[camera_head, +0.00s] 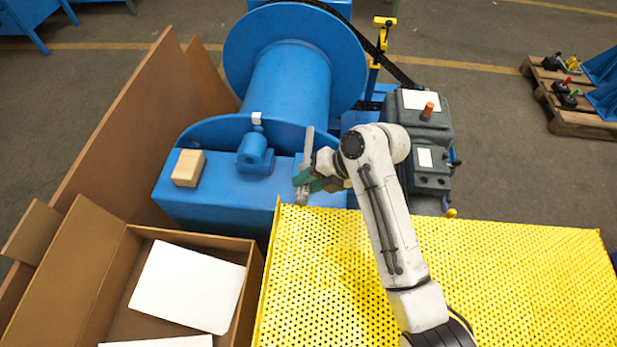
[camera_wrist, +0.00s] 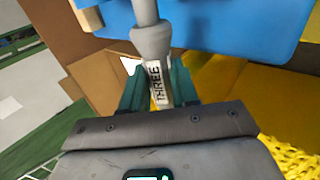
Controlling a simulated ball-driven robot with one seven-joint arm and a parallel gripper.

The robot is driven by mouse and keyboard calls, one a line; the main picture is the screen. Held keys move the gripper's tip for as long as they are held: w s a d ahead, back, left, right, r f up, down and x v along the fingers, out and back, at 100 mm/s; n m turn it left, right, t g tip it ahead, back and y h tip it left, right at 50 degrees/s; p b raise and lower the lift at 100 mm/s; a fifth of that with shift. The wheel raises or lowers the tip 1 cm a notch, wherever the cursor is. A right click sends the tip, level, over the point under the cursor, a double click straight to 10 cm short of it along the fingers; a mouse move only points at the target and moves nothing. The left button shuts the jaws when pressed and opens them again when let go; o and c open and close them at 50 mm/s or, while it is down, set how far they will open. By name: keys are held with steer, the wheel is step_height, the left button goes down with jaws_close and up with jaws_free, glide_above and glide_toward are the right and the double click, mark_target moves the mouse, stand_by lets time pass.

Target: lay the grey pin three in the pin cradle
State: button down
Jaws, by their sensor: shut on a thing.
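The grey pin three (camera_head: 308,147) stands roughly upright in my gripper (camera_head: 309,181) over the front right part of the blue machine base. In the wrist view the pin (camera_wrist: 151,44) sits between the green fingers of my gripper (camera_wrist: 159,88). Its lower part bears the label THREE, above it is a thicker collar, and its thinner shaft runs out at the top edge. The gripper is shut on the labelled part. I cannot make out for certain which part is the pin cradle. The arm and gripper hide some of the base's right side.
A blue bearing block (camera_head: 255,153) and a wooden block (camera_head: 187,168) stand on the blue base (camera_head: 225,192). Behind is a large blue drum (camera_head: 290,80). A dark motor unit (camera_head: 425,125) stands right, a yellow perforated deck (camera_head: 330,290) in front, an open cardboard box (camera_head: 250,310) left.

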steer(key=shift+f+b, duration=1.5)
steer(key=shift+f, duration=1.35)
steer(key=shift+f+b, duration=0.5)
steer(key=shift+b, duration=0.15)
steer(key=shift+f, duration=0.15)
steer(key=c, duration=0.8)
jaws_free()
steer(key=b+v, duration=0.2)
steer(key=v, duration=0.8)
steer(key=shift+d+r, duration=0.25)
steer(key=shift+d, duration=0.05)
steer(key=shift+d, duration=0.1)
